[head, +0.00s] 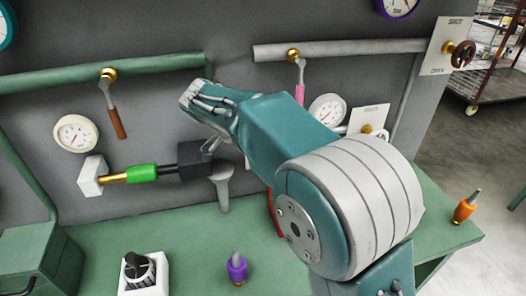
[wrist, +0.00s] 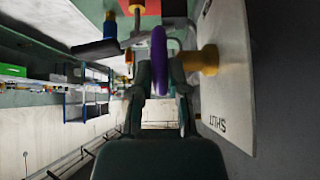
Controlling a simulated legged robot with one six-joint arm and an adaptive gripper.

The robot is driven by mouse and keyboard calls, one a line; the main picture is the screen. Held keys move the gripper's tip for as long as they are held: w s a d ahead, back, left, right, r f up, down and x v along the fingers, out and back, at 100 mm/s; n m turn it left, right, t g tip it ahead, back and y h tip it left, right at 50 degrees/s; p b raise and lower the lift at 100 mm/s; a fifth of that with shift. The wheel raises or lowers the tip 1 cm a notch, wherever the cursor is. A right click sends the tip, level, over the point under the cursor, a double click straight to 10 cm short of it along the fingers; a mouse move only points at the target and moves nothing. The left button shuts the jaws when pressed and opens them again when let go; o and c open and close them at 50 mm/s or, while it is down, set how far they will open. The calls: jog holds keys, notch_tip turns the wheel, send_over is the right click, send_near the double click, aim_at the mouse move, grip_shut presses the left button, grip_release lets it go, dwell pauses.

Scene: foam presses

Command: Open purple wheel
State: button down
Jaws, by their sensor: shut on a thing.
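The purple wheel (wrist: 158,62) shows edge-on in the wrist view, upright on a gold stem (wrist: 204,59). The stem stands out from a pale wall plate (wrist: 227,75) marked SHUT. My gripper (wrist: 160,80) has its dark fingers on either side of the wheel and is shut on its rim. In the head view I cannot make out the wheel; my teal and grey arm covers the middle of the panel.
In the head view a green handle (head: 142,173) on a white plate juts from the wall at left. Green pipe (head: 150,66), gauges (head: 76,133) and levers (head: 113,112) line the panel. The green bench holds a purple-bodied piece (head: 237,268) and an orange one (head: 463,212).

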jog(key=shift+w, duration=0.1)
jog(key=c, duration=0.6)
grip_release()
jog(key=shift+a, duration=0.1)
jog(key=shift+c, duration=0.2)
jog(key=shift+r, duration=0.1)
jog(key=v, duration=1.1)
jog(key=shift+a+r, duration=0.15)
jog(key=shift+a, duration=0.3)
